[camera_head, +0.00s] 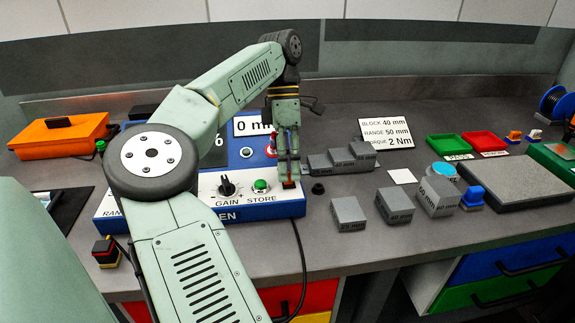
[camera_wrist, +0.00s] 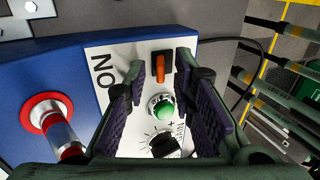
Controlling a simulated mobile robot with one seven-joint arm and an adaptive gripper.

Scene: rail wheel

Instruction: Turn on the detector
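The detector is a blue box (camera_head: 275,212) with a white front panel, on the bench in the head view; its blue casing (camera_wrist: 62,60) also shows in the wrist view. An orange switch lever (camera_wrist: 160,68) sits in a black frame on the panel. A green button (camera_wrist: 163,108) and a black knob (camera_wrist: 165,145) are beside it. The head view shows the green STORE button (camera_head: 260,185) and GAIN knob (camera_head: 227,186). My gripper (camera_wrist: 160,66) is open over the panel, its fingertips on either side of the switch. I cannot tell whether they touch it.
A red-ringed socket (camera_wrist: 45,112) with a clear stem stands on the casing, left of my fingers. Grey blocks (camera_head: 348,212) lie right of the detector. An orange case (camera_head: 60,135) is at left; red and green trays (camera_head: 448,146) are at right. A black cable runs near the box.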

